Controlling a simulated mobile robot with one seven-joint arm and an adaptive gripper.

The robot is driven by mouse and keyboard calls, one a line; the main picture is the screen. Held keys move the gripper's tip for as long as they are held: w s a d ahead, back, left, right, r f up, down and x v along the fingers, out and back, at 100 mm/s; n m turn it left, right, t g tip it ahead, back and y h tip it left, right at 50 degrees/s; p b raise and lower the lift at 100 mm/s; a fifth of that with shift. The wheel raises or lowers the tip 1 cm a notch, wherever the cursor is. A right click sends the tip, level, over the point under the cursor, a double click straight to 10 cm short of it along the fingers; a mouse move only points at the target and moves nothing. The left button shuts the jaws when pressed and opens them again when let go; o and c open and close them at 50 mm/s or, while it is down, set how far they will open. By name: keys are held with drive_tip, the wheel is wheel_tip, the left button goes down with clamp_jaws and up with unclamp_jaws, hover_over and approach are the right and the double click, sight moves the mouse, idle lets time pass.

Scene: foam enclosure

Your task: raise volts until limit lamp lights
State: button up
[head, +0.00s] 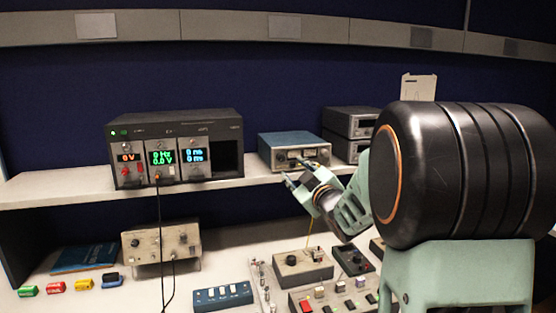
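A dark rack instrument (190,123) stands on the shelf at left. Its left module (127,165) shows "0 V" in red, with small red knobs or jacks below. A small blue instrument (292,142) with front controls stands right of the rack. My gripper (294,171) is in front of the blue instrument's lower front; contact cannot be told. Its fingertips are small and partly overlap that front. A lit limit lamp cannot be identified.
Two stacked grey instruments (350,122) stand behind my arm at right. Below are a beige box (160,243) with a cable, a blue switch box (222,296), a knob box (303,266) and several coloured blocks. The shelf edge runs below the instruments.

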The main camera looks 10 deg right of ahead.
sight(283, 159)
drive_tip(key=w, duration=0.3)
drive_tip(key=w+p, duration=0.1)
drive_tip(key=w, duration=0.5)
drive_tip(key=shift+a+p, duration=0.3)
drive_tip(key=shift+p, duration=0.1)
drive_tip(key=shift+c, duration=0.4)
clamp_jaws()
